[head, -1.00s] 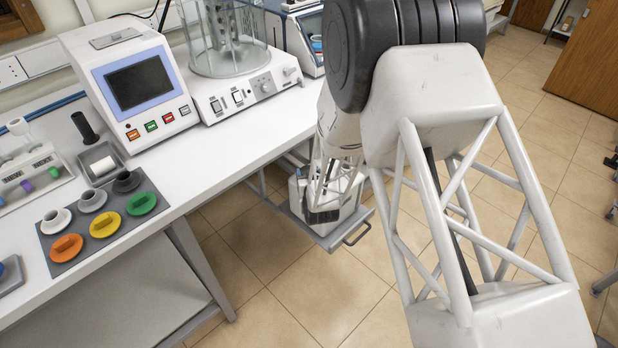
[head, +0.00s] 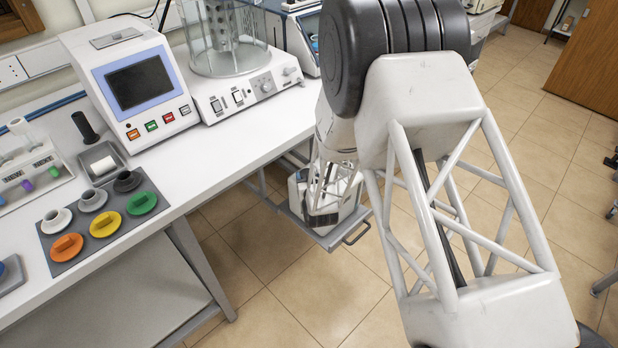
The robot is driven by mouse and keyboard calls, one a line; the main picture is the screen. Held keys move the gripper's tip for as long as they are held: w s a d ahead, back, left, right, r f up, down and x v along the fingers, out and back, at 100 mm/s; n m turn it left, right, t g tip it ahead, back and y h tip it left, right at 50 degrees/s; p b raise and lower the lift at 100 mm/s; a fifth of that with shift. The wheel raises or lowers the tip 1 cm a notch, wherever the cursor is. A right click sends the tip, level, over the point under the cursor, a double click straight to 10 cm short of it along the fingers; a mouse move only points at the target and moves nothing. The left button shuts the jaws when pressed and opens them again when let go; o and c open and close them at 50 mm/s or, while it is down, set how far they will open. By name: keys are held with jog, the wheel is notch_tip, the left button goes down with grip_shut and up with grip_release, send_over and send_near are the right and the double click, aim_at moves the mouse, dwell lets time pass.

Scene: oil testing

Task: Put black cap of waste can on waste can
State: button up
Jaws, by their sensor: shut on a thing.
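The waste can (head: 298,194) is a pale, box-like container. It stands on a grey pull-out shelf (head: 333,237) beside the bench, low over the floor. My gripper (head: 326,188) is at the top of the can, pointing down, small and partly hidden by my own arm. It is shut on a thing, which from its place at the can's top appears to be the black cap. The cap itself is not clearly visible, and I cannot tell whether it touches the can's opening. A dark patch shows low on the can's front.
The white bench (head: 225,150) runs along the left. It bears a screen device (head: 140,85), a glass-cylinder apparatus (head: 245,100) and a grey mat (head: 75,262) with coloured lids. The shelf's handle (head: 357,234) sticks out in front. The tiled floor to the right is open.

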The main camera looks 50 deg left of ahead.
jog(key=shift+d+f, duration=0.3)
jog(key=shift+f, duration=0.4)
jog(key=o, duration=0.8)
jog(key=shift+s+d+f, duration=0.1)
jog(key=shift+f, duration=0.1)
jog(key=shift+o, duration=0.5)
jog(key=shift+s+f, duration=0.15)
jog(key=shift+f, duration=0.05)
jog(key=shift+r, duration=0.5)
jog(key=shift+s+d+r, duration=0.15)
jog(key=r+v, duration=0.1)
jog(key=v, duration=1)
jog(key=shift+r, duration=0.2)
